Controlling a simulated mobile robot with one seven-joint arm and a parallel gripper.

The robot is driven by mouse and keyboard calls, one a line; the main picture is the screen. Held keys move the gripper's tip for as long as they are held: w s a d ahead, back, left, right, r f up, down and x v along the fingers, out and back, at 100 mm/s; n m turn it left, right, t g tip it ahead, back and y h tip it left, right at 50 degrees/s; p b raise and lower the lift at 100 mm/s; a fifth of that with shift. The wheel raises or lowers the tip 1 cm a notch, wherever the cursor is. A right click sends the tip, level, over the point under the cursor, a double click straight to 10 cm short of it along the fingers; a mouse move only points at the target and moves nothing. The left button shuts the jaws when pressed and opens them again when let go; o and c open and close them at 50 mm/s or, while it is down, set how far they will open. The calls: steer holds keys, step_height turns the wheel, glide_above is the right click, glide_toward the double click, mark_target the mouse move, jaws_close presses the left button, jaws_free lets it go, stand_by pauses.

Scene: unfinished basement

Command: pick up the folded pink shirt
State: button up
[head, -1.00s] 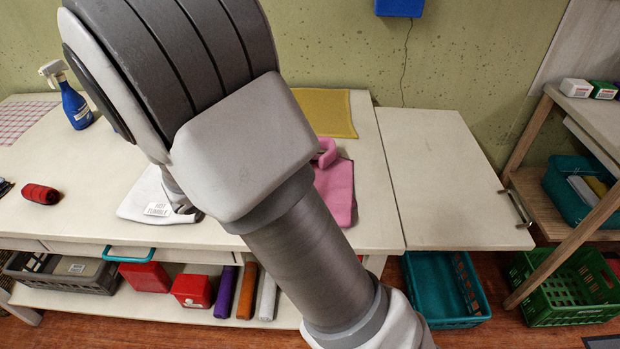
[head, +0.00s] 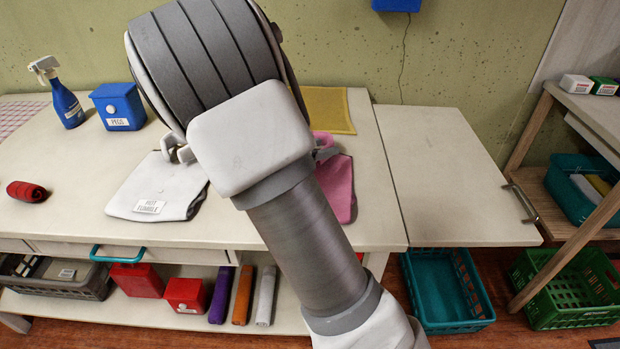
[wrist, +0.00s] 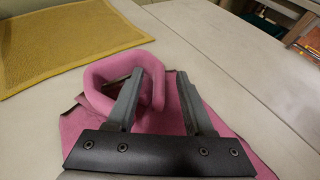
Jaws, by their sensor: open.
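The folded pink shirt (head: 339,188) lies on the white table, partly hidden behind my arm in the head view. In the wrist view the shirt (wrist: 82,128) spreads below my gripper, with a thick pink rolled loop (wrist: 103,72) standing up from it. My gripper (wrist: 160,72) is open over the shirt. One side of the loop shows between the two fingers, and the left finger overlaps the loop's opening. I cannot tell whether either finger touches the cloth.
A yellow cloth (head: 335,112) lies behind the shirt. The side board (head: 445,175) at right is clear.

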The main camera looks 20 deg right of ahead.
steer(key=shift+d, duration=0.1)
steer(key=shift+c, duration=0.3)
jaws_close()
stand_by(1.1)
